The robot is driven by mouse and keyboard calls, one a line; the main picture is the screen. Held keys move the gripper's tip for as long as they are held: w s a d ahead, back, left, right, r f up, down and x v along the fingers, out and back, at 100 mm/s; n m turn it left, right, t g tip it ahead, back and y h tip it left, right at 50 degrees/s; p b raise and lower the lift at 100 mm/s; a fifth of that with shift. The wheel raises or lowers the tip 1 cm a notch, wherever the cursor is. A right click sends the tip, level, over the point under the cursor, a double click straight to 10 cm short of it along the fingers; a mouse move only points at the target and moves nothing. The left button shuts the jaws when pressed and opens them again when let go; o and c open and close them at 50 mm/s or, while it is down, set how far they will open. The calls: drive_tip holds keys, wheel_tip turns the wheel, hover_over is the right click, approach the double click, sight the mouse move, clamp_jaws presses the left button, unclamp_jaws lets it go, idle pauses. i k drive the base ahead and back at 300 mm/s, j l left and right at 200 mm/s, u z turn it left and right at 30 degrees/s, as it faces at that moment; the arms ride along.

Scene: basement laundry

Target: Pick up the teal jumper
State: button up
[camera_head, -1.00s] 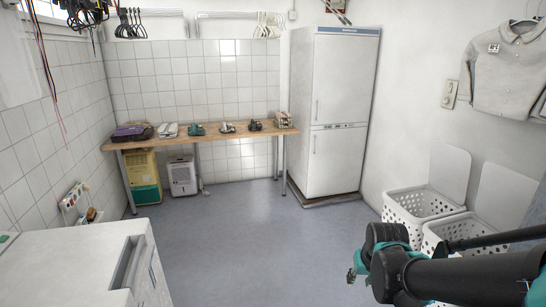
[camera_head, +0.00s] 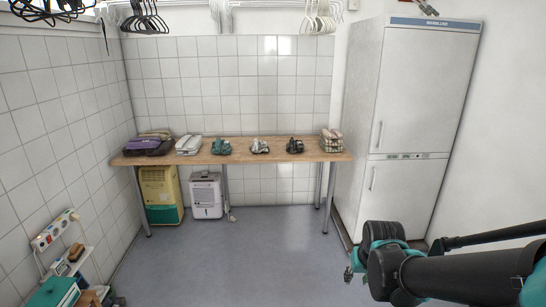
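A small teal bundle (camera_head: 221,146), which looks like the folded or crumpled teal jumper, lies on the wooden table (camera_head: 238,155) against the back wall. It is between a white folded pile on its left and a pale grey-white bundle on its right. My arm reaches in from the lower right, with my gripper (camera_head: 352,272) at its left end, low and well in front of the table. The gripper is far from the teal bundle. Its fingers are small and mostly hidden behind the arm, so its opening does not show.
Also on the table are a purple item (camera_head: 146,146), a white pile (camera_head: 189,145), a grey-white bundle (camera_head: 260,146), a dark bundle (camera_head: 295,145) and a checked pile (camera_head: 332,142). A tall white fridge (camera_head: 412,120) stands right. The floor (camera_head: 245,262) before the table is clear.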

sight(223, 147)
drive_tip(key=i+u, duration=0.2)
drive_tip(key=i, duration=0.45)
drive_tip(key=i+u, duration=0.25)
drive_tip(key=i, duration=0.35)
drive_tip(key=i+l+u, duration=0.2)
drive_tip(key=i, duration=0.45)
